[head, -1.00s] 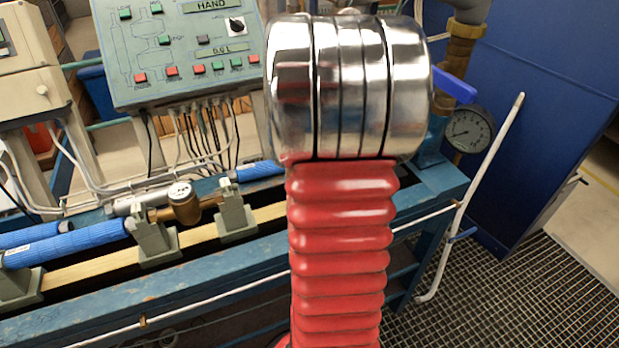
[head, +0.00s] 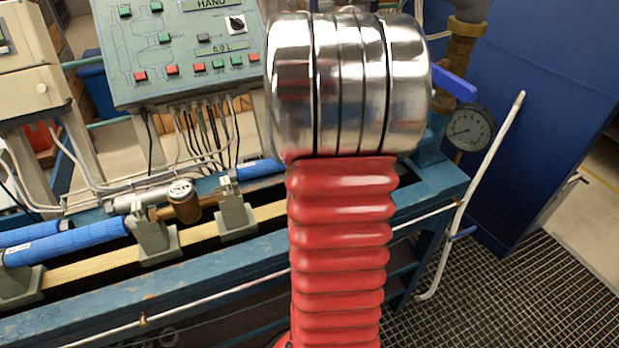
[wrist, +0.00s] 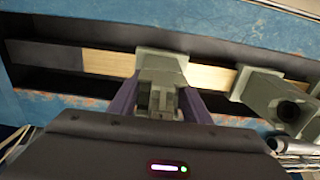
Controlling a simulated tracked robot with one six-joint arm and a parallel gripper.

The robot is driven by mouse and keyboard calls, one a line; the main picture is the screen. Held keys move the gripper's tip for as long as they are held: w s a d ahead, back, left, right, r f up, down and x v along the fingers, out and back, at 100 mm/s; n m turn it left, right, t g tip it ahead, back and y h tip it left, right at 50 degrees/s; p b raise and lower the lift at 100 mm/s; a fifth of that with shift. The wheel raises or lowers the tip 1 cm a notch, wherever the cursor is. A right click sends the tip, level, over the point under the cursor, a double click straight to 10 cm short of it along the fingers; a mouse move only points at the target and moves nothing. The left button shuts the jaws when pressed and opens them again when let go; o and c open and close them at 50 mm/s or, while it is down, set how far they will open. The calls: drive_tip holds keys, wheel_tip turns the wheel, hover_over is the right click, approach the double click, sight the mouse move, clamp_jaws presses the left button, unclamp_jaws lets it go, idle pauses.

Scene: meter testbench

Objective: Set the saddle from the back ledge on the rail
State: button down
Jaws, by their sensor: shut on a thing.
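The saddle (wrist: 163,68), a grey-green block with a broad flat end, is between the two purplish fingers of my gripper (wrist: 158,100) in the wrist view. The gripper is shut on it. The saddle is over the rail (wrist: 108,63), a pale wooden strip in a dark channel, which shows on both sides of it. I cannot tell whether the saddle touches the rail. The rail also shows in the head view (head: 92,267). There my red and chrome arm fills the middle, and the gripper and held saddle are not visible.
Another saddle (wrist: 272,98) stands to the right in the wrist view. In the head view, two saddles (head: 157,240) (head: 235,215) stand beside a brass meter (head: 184,203). Blue hoses (head: 68,241) lie at left. A control panel (head: 185,55) and pressure gauge (head: 470,129) stand behind.

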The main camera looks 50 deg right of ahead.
idle(0.3)
drive_tip(key=c, duration=0.9)
unclamp_jaws()
drive_tip(key=shift+f, duration=0.1)
drive_tip(key=shift+r, duration=6.7)
